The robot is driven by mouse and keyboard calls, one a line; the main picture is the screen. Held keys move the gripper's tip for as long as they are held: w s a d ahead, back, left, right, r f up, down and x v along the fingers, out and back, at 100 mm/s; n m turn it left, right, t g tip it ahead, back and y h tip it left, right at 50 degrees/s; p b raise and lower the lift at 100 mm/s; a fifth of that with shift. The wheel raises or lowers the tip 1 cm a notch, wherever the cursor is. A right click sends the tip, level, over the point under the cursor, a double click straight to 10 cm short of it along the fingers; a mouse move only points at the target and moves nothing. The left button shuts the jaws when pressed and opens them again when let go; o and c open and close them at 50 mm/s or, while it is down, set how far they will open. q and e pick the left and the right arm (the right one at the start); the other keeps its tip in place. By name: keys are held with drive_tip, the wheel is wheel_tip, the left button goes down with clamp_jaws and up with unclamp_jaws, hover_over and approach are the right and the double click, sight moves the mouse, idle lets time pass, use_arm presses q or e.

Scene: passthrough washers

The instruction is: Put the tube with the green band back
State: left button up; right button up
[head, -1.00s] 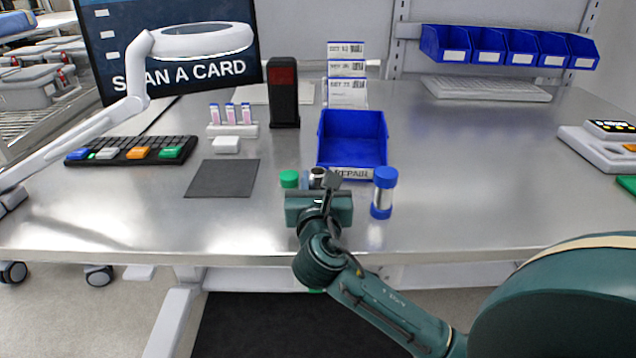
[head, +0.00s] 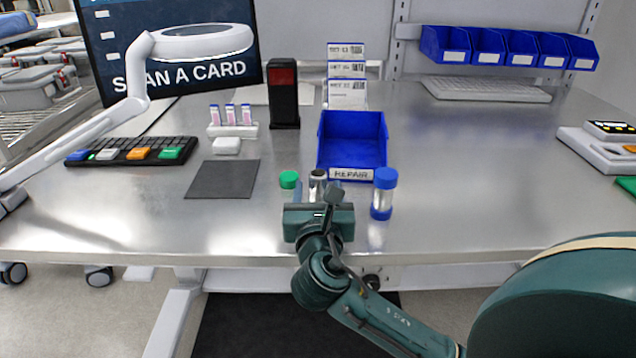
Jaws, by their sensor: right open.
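A blue-capped clear tube (head: 383,194) stands further right. My right gripper (head: 322,196) is open at the table's front, on the near side of the silver tube. I see nothing held in it. My left gripper is out of view.
A blue bin labelled REPAIR (head: 352,174) stands behind the tubes. A small rack (head: 233,130) holds pink-labelled vials. A dark mat (head: 223,179), a keyboard (head: 130,151) and a black post with a red panel (head: 283,92) are also there.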

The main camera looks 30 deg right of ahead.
drive_tip(key=v, duration=0.9)
drive_tip(key=shift+d, duration=0.1)
